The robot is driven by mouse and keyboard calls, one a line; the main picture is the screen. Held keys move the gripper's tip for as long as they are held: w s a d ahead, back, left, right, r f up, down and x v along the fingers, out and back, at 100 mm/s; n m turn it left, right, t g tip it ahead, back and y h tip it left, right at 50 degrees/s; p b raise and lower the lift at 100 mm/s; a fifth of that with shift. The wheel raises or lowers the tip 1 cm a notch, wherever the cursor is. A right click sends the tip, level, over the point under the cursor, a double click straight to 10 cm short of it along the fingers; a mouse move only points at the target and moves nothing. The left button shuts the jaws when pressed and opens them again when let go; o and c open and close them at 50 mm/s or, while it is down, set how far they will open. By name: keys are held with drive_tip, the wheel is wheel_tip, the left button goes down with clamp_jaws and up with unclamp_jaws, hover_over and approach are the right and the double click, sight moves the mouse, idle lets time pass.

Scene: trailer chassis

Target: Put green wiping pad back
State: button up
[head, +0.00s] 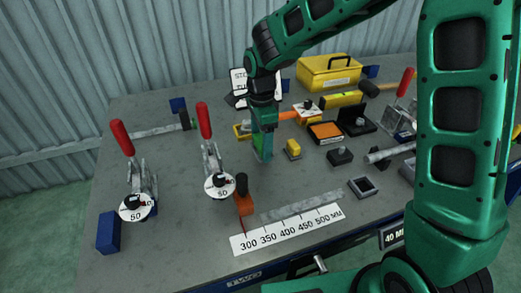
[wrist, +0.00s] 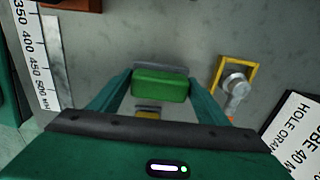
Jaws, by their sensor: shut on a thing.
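The green wiping pad (wrist: 160,85) is a green block between the two fingers of my gripper (wrist: 158,92) in the wrist view, and my gripper is shut on it. A thin grey edge shows along its far side. In the head view my gripper (head: 262,152) points down over the middle of the grey table. The pad is hard to tell from the green fingers there, and I cannot tell whether it touches the table. An orange pad (head: 326,130) sits on a black base to the right of my gripper.
A yellow frame (wrist: 237,72) with a grey round part lies beside my gripper. Two red-handled clamps (head: 208,140) (head: 128,155) stand at left. A scale (head: 288,230) lies at the front. A yellow toolbox (head: 328,75) stands at the back. Bare table shows left of my gripper.

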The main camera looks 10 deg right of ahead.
sight(261, 140)
drive_tip(key=shift+f, duration=1.55)
drive_tip(key=shift+f, duration=0.15)
drive_tip(key=o, duration=1.2)
wheel_tip(261, 140, up, 12)
drive_tip(key=shift+r, duration=0.15)
